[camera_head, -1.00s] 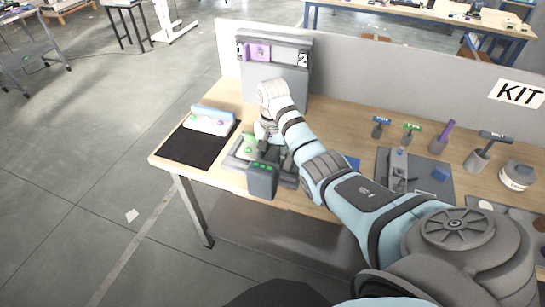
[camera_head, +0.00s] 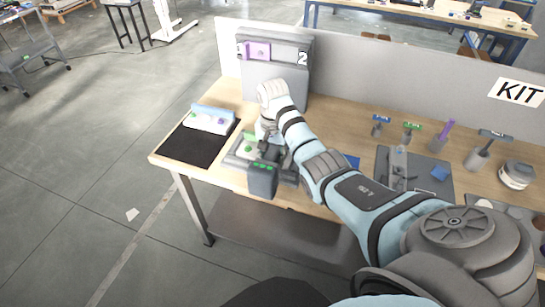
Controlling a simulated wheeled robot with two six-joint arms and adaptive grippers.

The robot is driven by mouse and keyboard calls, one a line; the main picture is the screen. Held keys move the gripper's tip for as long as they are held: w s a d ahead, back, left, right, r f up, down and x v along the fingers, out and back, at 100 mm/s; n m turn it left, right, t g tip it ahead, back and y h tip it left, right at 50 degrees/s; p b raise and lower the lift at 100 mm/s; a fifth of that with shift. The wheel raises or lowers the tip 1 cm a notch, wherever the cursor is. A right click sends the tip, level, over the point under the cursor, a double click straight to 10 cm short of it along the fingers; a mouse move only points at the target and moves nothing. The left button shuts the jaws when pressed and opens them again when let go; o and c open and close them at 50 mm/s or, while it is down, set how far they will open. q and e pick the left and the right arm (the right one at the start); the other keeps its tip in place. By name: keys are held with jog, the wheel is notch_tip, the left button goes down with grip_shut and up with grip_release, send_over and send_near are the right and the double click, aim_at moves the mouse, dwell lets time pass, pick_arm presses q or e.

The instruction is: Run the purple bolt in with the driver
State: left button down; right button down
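My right arm comes in from the right, and its gripper (camera_head: 268,143) points down over a grey fixture (camera_head: 236,160) with a green part (camera_head: 250,147) in it. The fingers are small and partly hidden, so I cannot tell whether they hold anything. A white block (camera_head: 208,121) at the left of the table bears small green and purple pieces; I cannot tell whether the purple piece (camera_head: 219,121) is the bolt. A driver with a purple handle (camera_head: 447,130) stands at the right. My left gripper is not in view.
A dark box with green lights (camera_head: 263,181) is at the fixture's front. A grey panel (camera_head: 275,75) with a purple plate (camera_head: 257,51) stands behind. Blue-topped (camera_head: 380,120) and green-topped (camera_head: 411,128) tools stand at the right near a grey mat (camera_head: 432,187). A black mat (camera_head: 190,147) lies at left.

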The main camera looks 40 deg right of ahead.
aim_at(272, 150)
jog(key=shift+f, duration=0.35)
dwell(1.1)
jog(key=shift+w+d+r, duration=0.1)
jog(key=shift+r, duration=2.4)
